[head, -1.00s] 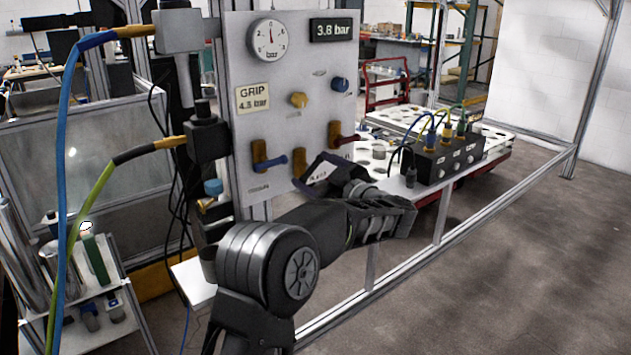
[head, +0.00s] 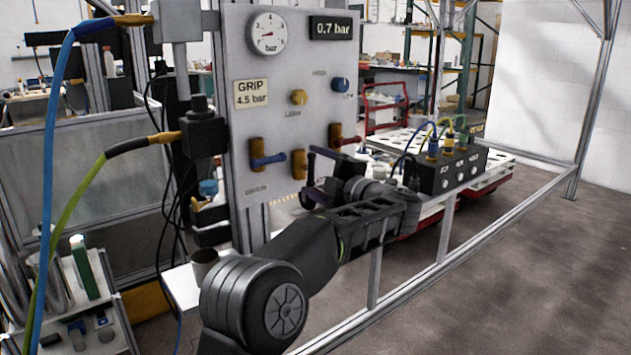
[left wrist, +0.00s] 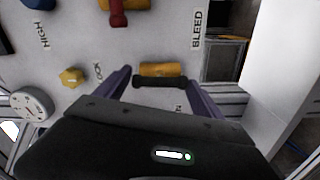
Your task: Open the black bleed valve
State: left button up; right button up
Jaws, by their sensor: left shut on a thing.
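The grey valve panel (head: 284,120) stands left of centre in the head view. It carries a blue-handled valve (head: 267,160), a red-handled valve (head: 345,140) and, between them, a yellow valve body (head: 299,164). In the left wrist view a black handle (left wrist: 160,82) lies alongside this yellow body (left wrist: 160,69). My left gripper (head: 311,178) is at this middle valve, shut on the black handle, with its purple fingers at either end.
A display (head: 331,28) reads 0.7 bar, beside a round gauge (head: 268,33). A GRIP label (head: 251,94) reads 4.5 bar. A yellow knob (head: 299,97) and a blue knob (head: 340,84) sit above the valves. A black connector box (head: 450,170) stands to the right.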

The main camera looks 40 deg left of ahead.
pick_arm(q)
jog(key=shift+n, duration=0.4)
jog(key=o, duration=1.1)
jog(key=shift+c, duration=0.2)
jog(key=shift+d, duration=0.15)
jog(key=b+v, duration=0.1)
jog(key=v, duration=0.6)
jog(key=shift+d, duration=0.3)
